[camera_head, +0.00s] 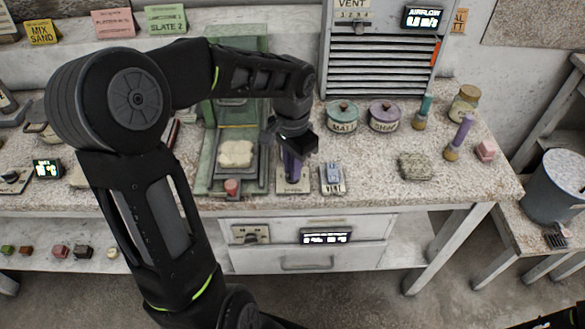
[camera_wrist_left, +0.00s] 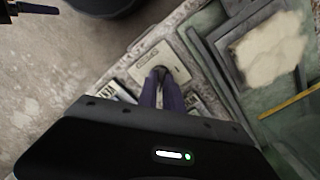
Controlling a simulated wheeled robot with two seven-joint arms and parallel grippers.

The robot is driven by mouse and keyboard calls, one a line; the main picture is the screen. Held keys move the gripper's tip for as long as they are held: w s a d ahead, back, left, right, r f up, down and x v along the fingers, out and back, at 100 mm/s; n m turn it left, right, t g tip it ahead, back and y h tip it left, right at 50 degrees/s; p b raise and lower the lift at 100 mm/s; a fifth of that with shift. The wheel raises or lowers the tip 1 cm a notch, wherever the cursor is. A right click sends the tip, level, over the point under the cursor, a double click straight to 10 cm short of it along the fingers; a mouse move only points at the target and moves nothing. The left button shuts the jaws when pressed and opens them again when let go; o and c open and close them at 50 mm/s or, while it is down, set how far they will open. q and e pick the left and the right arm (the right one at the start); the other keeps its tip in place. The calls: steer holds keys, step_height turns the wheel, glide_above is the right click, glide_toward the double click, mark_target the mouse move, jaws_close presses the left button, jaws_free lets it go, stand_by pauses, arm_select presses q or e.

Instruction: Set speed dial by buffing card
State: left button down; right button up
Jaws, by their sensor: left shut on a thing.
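My left gripper (camera_head: 292,172) points down at the bench's front edge, its purple fingers over a small pale plate (camera_head: 293,188). In the left wrist view, the fingertips (camera_wrist_left: 160,76) are closed on a small dark knob on this plate (camera_wrist_left: 178,62), which looks like the speed dial. The fingers mostly hide the knob, so its setting cannot be read. Three cards stand on the back ledge: a yellow one (camera_head: 41,32), a pink one (camera_head: 114,22) and a green one (camera_head: 166,19). I cannot tell which is the buffing card.
Left of the plate is a green machine (camera_head: 209,165) with a pale slab (camera_head: 236,153). A small switch plate (camera_head: 333,178) sits close on the right. Lidded pots (camera_head: 342,117) (camera_head: 384,117) and a rough stone (camera_head: 415,167) stand farther right. A lit display (camera_head: 325,236) is below.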

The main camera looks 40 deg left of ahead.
arm_select(q)
steer(key=n+b, duration=0.1)
steer(key=n, duration=0.4)
steer(key=shift+n+b, duration=0.3)
steer(key=shift+b, duration=0.05)
steer(key=n+b, duration=0.1)
steer(key=n, duration=0.5)
steer(key=n+b, duration=0.1)
steer(key=n, duration=0.5)
steer(key=shift+n, duration=0.3)
steer(key=n, duration=0.6)
steer(key=c, duration=1.5)
jaws_free()
steer(key=shift+r, duration=0.1)
step_height(320, 180, up, 8)
steer(key=shift+f, duration=0.2)
